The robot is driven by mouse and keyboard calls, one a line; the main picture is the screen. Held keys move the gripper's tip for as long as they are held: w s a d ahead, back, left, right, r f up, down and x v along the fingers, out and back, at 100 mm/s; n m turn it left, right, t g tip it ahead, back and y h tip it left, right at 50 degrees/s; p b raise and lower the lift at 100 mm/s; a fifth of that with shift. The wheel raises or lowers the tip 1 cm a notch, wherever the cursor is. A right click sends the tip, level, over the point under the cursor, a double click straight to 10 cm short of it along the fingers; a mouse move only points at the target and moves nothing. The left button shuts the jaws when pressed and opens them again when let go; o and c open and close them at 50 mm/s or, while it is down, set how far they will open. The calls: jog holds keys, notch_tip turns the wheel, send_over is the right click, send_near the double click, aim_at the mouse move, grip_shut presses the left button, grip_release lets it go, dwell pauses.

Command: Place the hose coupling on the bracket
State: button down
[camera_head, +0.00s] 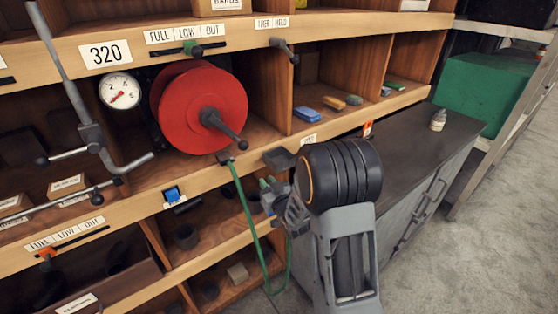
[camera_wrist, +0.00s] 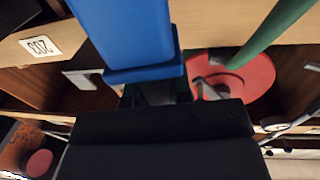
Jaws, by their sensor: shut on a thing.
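My gripper (camera_head: 272,194) is in front of the shelf rail, below and right of the red reel. In the wrist view a large blue piece with a lipped end (camera_wrist: 130,35) fills the area before the jaws and hides most of the grip. A bit of green shows behind it. The grey bracket (camera_head: 279,159) sticks out from the shelf edge just above my gripper, apart from it.
The green hose (camera_head: 248,215) hangs in a loop from the rail beneath the red reel (camera_head: 198,108). A crank handle juts from the reel. A dark counter (camera_head: 408,145) with a small bottle (camera_head: 438,120) lies at right. Grey pipe and lever handles (camera_head: 92,138) project at left.

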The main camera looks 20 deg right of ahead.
jog(key=s+d+r+n+y+p, duration=0.1)
jog(key=s+d+r+p, duration=0.1)
jog(key=r, duration=1.1)
jog(key=s+d+r+y+p, duration=0.1)
jog(key=d+r+p, duration=0.2)
jog(key=r, duration=1)
jog(key=w+d+f+p, duration=0.1)
jog(key=w+f+p, duration=0.1)
jog(key=w+f, duration=1)
jog(key=shift+w+d, duration=0.4)
jog(key=shift+w, duration=0.15)
jog(key=shift+f, duration=0.15)
jog(key=shift+f+b, duration=0.15)
jog(key=shift+b, duration=0.15)
jog(key=c, duration=1)
grip_release()
jog(key=shift+c, duration=0.2)
